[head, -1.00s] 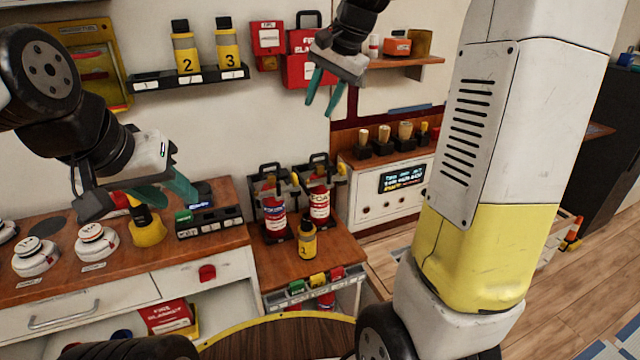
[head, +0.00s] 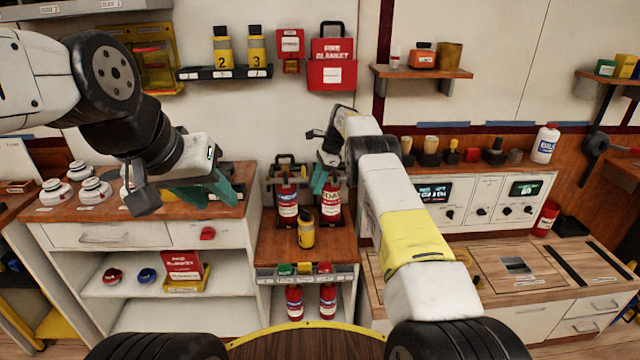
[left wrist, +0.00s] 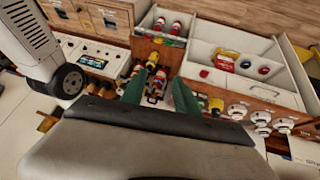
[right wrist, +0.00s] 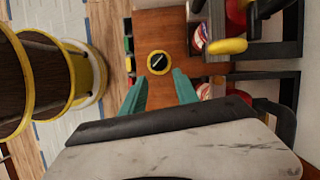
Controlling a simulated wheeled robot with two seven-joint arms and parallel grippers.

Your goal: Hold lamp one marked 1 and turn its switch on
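A yellow lamp with a black top (head: 306,232) stands upright on the low wooden table, in front of two fire extinguishers; its number is not legible. The right wrist view shows its round top with a pale bar (right wrist: 159,62), just beyond and between my fingertips. My right gripper (head: 318,180) is open and empty, above the lamp's table near the extinguishers. My left gripper (head: 222,192) is open and empty over the right end of the left counter. Lamps marked 2 (head: 223,50) and 3 (head: 257,50) stand on the wall shelf.
The extinguishers (head: 287,205) stand in black holders close behind the lamp. Small coloured blocks (head: 304,269) line the table's front edge. White round devices (head: 95,188) sit on the left counter. A panel with displays (head: 480,200) stands to the right.

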